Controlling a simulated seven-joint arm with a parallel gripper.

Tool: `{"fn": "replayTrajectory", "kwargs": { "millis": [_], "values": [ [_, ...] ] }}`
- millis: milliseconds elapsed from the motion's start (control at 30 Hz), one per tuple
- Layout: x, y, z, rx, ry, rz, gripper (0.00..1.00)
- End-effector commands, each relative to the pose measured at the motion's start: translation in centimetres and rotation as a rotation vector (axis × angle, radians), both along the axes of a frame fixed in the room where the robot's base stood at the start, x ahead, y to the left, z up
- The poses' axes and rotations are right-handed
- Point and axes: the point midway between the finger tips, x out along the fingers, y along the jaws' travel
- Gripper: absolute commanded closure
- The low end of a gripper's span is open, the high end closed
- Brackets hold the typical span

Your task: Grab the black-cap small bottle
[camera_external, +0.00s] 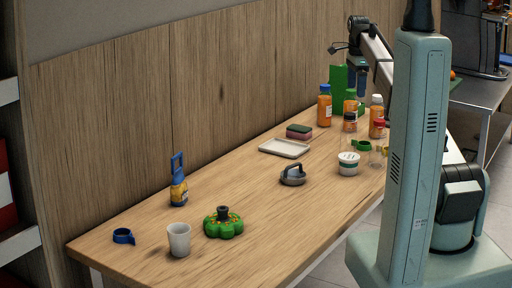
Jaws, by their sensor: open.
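A small clear bottle (349,130) with what looks like a dark cap stands among the bottles toward the far right of the table. It is small in the picture, so its cap colour is hard to confirm. My gripper (362,101) points down above and behind the bottle group, close to the green-capped bottle (350,105). It is open, and I see nothing held in it. Its fingertips are small and partly lost among the bottles, so the exact gap to the small bottle cannot be told.
A blue-capped orange bottle (324,109), a white-capped one (376,107) and a red-capped one (378,128) stand close by. A white tub (348,164), tray (284,148), grey-handled item (293,176) and green juicer-like piece (223,223) lie nearer.

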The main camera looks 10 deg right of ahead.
Motion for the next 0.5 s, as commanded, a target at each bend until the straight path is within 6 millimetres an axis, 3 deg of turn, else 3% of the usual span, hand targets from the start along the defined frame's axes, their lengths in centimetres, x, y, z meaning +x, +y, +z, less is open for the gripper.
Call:
{"fn": "replayTrajectory", "kwargs": {
  "millis": [100, 233, 500],
  "values": [
    [0.1, 1.3, -0.2, -0.009, 0.022, 0.020, 0.11],
    [0.0, 1.6, -1.3, -0.012, 0.029, 0.025, 0.11],
    [-0.1, 1.6, -5.8, -0.011, 0.028, 0.024, 0.11]
  ]
}}
